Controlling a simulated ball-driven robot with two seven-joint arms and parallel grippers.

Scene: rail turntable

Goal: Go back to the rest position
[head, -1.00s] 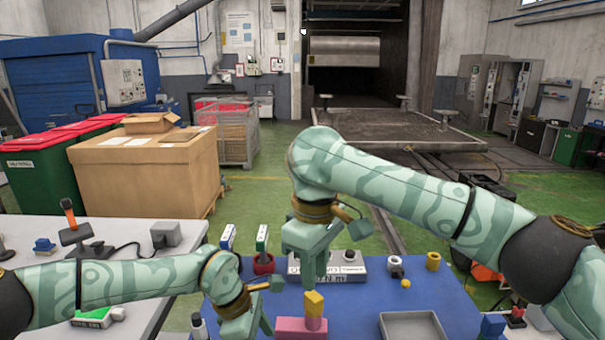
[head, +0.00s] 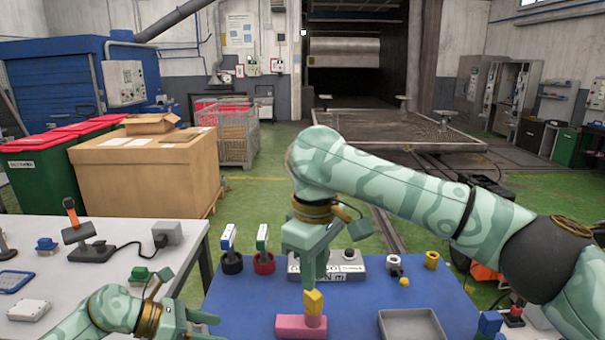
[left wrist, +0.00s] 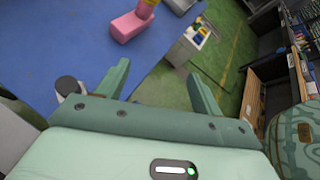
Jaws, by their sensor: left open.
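My left gripper (head: 208,327) is at the bottom of the head view, over the left edge of the blue table. It is open and empty. In the left wrist view its two fingers (left wrist: 158,88) stand wide apart with nothing between them. My right gripper (head: 306,280) points down over the middle of the blue table, just above a yellow block (head: 314,303). The fingers overlap in view, so I cannot tell whether it is open or touches the block. The yellow block stands above a pink block (head: 290,326), which also shows in the left wrist view (left wrist: 126,27).
The blue table (head: 370,291) also bears a grey tray (head: 408,317) at front right and a black holder (head: 231,264) and a red holder (head: 263,264) at back left. A white table (head: 55,275) with a joystick (head: 75,226) stands at the left.

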